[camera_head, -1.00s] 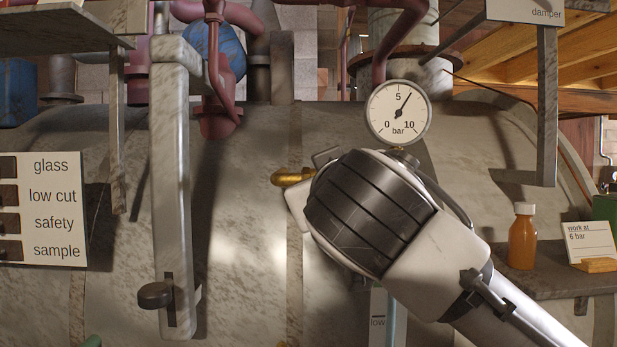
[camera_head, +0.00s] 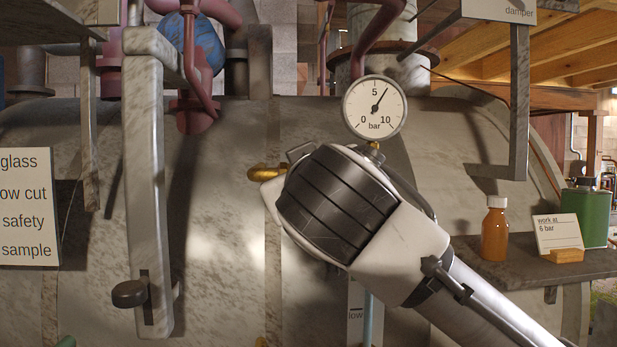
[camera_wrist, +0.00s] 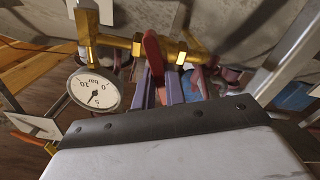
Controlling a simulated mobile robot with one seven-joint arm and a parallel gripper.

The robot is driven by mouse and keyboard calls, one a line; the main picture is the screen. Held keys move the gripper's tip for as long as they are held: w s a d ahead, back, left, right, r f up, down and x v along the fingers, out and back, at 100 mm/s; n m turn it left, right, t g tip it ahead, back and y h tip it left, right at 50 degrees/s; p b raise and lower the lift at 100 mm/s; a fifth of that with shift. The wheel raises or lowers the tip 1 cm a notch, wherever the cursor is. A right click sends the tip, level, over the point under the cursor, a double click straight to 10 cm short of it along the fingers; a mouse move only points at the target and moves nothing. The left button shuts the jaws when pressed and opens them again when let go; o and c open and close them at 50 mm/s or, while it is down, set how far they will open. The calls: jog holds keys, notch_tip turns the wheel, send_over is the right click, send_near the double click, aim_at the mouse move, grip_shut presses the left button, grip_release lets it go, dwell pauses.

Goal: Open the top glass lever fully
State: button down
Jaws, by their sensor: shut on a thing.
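In the wrist view a red lever (camera_wrist: 153,52) sits on a brass fitting (camera_wrist: 112,41). My gripper (camera_wrist: 160,82) has its two fingers on either side of that lever and is shut on it. In the head view the gripper's fingers and the lever are hidden behind my wrist; only a brass end (camera_head: 267,173) of the fitting shows at its left. The lower glass tube (camera_head: 368,325) shows below my wrist, beside a "low" mark. How far the lever is turned I cannot tell.
A pressure gauge (camera_head: 375,107) stands just above my wrist, its needle a little past 5 bar. A pale upright lever arm (camera_head: 146,190) with a dark knob is at left. A shelf (camera_head: 500,268) at right holds an orange bottle (camera_head: 495,230), a card and a green can (camera_head: 588,215).

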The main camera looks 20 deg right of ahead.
jog(key=n, duration=1.3)
jog(key=shift+a+f, duration=0.2)
jog(key=shift+f, duration=0.05)
jog(key=shift+n, duration=0.4)
jog(key=c, duration=1.5)
grip_release()
jog(key=shift+o, duration=0.2)
jog(key=b+v, duration=0.4)
jog(key=v, duration=0.9)
jog(key=shift+s, duration=0.4)
jog(key=shift+a, duration=0.1)
